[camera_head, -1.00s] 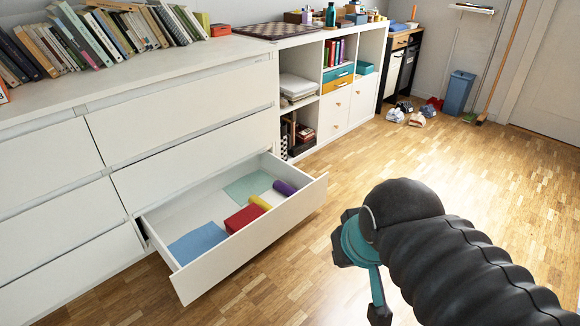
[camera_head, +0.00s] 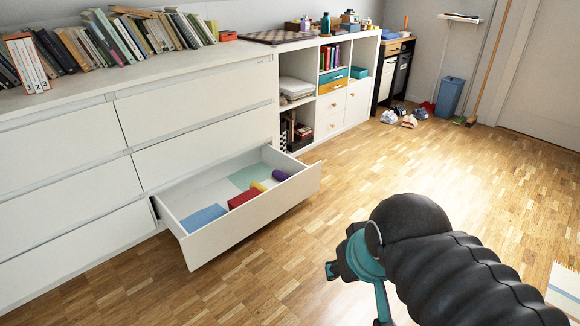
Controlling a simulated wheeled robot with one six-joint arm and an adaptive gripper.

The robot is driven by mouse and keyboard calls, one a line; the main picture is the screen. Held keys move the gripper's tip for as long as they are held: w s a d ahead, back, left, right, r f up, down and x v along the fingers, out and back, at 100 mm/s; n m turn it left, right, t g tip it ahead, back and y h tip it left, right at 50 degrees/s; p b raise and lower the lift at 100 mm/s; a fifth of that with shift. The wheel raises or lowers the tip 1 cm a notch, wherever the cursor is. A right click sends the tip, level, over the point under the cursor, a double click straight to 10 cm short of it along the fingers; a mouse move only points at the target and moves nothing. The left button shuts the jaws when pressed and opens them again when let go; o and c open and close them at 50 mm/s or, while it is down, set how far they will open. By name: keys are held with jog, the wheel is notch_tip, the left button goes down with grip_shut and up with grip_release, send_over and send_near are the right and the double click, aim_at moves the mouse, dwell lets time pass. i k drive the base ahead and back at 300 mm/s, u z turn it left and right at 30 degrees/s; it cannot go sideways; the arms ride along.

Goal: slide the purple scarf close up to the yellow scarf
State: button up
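The purple scarf (camera_head: 281,175) is a small roll at the far right end of the open white drawer (camera_head: 250,221). The yellow scarf (camera_head: 259,187) lies to its left and nearer me, partly hidden by the drawer front. A small gap seems to separate the two. A red folded item (camera_head: 243,198) lies beside the yellow scarf on its left. My gripper (camera_head: 352,296) is outside the drawer, above the floor at the lower right. Its finger parts stand apart with floor showing between them. Nothing shows between them, though my arm and the picture edge hide part.
A flat blue cloth (camera_head: 203,217) and a flat green cloth (camera_head: 245,174) lie in the drawer. The white dresser (camera_head: 200,100) stands behind it, books on top. A white shelf unit (camera_head: 346,107) stands to its right. The wooden floor (camera_head: 420,165) around the drawer is clear.

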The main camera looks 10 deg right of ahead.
aim_at(280, 176)
jog(key=z, duration=0.3)
jog(key=i, duration=0.4)
jog(key=z, duration=0.9)
jog(key=i, duration=2.15)
jog(key=u, duration=1.25)
jog(key=i, duration=0.5)
jog(key=u, duration=0.55)
